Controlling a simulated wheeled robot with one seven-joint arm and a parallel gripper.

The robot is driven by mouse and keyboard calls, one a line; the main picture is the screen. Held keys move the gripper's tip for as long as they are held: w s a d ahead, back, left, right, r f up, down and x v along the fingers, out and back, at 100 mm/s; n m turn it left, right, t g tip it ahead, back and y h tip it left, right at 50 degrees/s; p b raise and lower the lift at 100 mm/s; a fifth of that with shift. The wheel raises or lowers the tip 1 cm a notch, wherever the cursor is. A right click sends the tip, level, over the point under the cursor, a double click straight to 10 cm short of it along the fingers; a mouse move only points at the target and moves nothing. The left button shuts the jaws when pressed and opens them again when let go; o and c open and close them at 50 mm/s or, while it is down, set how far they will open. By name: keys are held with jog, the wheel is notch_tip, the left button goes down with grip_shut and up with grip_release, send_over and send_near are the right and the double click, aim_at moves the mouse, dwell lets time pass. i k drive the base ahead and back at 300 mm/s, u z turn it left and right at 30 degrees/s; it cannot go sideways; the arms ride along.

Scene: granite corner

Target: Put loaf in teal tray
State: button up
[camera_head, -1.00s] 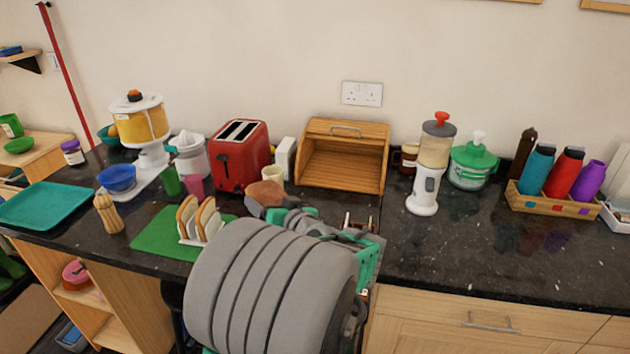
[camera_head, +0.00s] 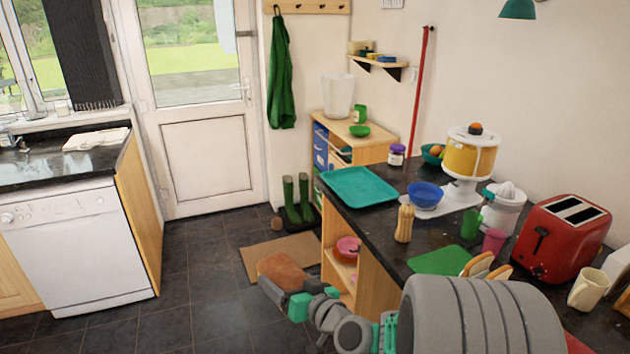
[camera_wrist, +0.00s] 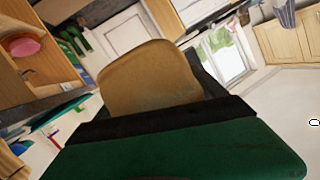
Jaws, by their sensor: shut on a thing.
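The brown loaf (camera_head: 284,270) is held in my gripper (camera_head: 284,286), out in front of the counter and above the floor in the head view. In the wrist view the loaf (camera_wrist: 150,78) stands up beyond the dark and green finger (camera_wrist: 180,145). The teal tray (camera_head: 359,187) lies flat and empty on the far left end of the dark counter. My gripper is to the left of and nearer than the tray, apart from it.
A pepper mill (camera_head: 404,223), a blue bowl (camera_head: 425,196) and a yellow-bodied appliance (camera_head: 470,157) stand right of the tray. A green mat (camera_head: 438,260) with a toast rack lies nearer. Open shelves with a pink pot (camera_head: 348,249) sit below the counter. Open floor lies left.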

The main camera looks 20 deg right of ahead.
aim_at(365, 195)
jog(key=u, duration=0.65)
jog(key=i, duration=1.75)
jog(key=z, duration=0.3)
